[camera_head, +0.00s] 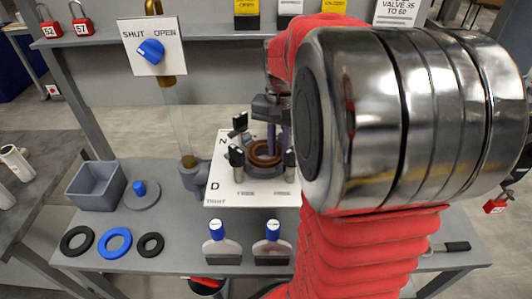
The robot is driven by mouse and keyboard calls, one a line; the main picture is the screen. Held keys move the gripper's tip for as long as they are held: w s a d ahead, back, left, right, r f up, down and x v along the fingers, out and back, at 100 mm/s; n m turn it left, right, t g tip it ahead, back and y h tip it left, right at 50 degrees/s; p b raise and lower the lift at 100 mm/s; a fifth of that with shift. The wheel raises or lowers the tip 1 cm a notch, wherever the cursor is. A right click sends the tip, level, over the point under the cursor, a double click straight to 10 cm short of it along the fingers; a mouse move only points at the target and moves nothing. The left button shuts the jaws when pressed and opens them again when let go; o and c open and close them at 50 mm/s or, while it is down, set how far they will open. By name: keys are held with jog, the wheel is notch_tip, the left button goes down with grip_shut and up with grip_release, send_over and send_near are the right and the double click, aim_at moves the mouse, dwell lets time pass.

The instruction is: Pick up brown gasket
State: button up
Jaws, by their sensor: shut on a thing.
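The brown gasket (262,160) is a copper-brown ring in the round filter housing (258,170) on the white panel (222,190). My gripper (277,148) points down into the housing, its purplish fingers shut on the ring's right rear side. The ring still looks level and inside the housing. My large chrome joint and red arm cover hide the area to the right, and the fingertips are small and partly hidden.
Black clamp knobs (236,156) stand around the housing. Left are a valve with a blue knob (150,51), a grey bin (96,186) and a blue-knobbed disc (140,194).

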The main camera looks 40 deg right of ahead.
aim_at(278, 154)
grip_shut()
notch_tip(278, 154, up, 10)
dwell(0.6)
dwell(1.7)
